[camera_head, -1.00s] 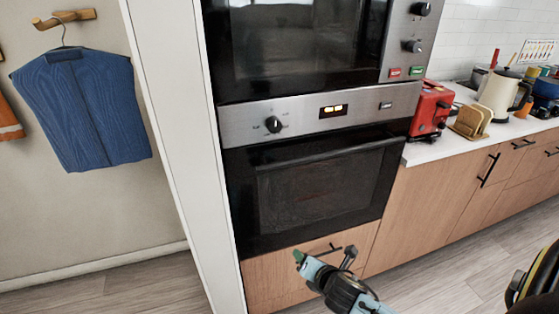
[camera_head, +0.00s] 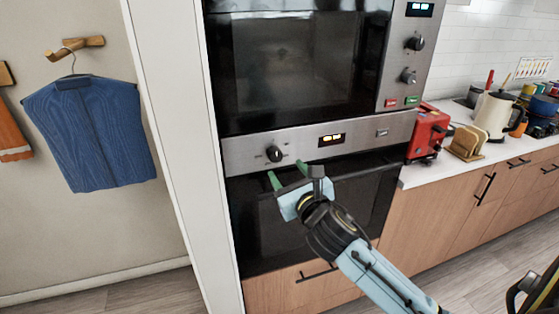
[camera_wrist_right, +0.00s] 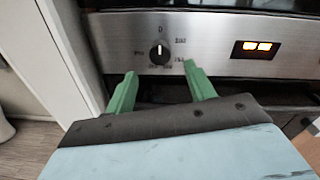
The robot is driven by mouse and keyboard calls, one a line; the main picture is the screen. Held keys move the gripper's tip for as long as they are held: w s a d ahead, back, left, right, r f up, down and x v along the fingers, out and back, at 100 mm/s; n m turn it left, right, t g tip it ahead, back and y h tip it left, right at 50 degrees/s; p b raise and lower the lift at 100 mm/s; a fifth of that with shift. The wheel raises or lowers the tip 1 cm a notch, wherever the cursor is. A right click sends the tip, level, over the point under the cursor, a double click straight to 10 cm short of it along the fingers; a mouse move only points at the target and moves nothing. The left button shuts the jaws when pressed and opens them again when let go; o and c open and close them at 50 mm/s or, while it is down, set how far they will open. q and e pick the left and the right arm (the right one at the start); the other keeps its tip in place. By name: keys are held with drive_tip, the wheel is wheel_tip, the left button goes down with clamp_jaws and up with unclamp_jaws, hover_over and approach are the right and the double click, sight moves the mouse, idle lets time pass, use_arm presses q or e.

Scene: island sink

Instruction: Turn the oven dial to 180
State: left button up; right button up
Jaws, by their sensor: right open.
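The oven dial (camera_head: 274,154) is a round black knob on the steel control panel (camera_head: 232,157), left of a small lit display (camera_head: 331,140). In the right wrist view the dial (camera_wrist_right: 160,53) has a pale pointer mark and small markings around it, too small to read. My right gripper (camera_head: 288,175) is open and empty, just below the dial and apart from it. In the right wrist view its two green fingers (camera_wrist_right: 163,86) stand on either side below the dial. My left gripper is not seen.
The black oven door (camera_head: 262,222) with its handle lies below the panel, behind my right arm. A microwave (camera_head: 300,60) is built in above. A red toaster (camera_head: 427,131) and a kettle (camera_head: 496,115) stand on the right counter. A blue garment (camera_head: 90,135) hangs at left.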

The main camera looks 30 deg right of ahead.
sight(277, 157)
drive_tip(key=w, duration=0.2)
drive_tip(key=w+d, duration=0.1)
drive_tip(key=w, duration=0.2)
drive_tip(key=shift+w, duration=0.35)
drive_tip(key=shift+c, duration=0.2)
drive_tip(key=c, duration=0.9)
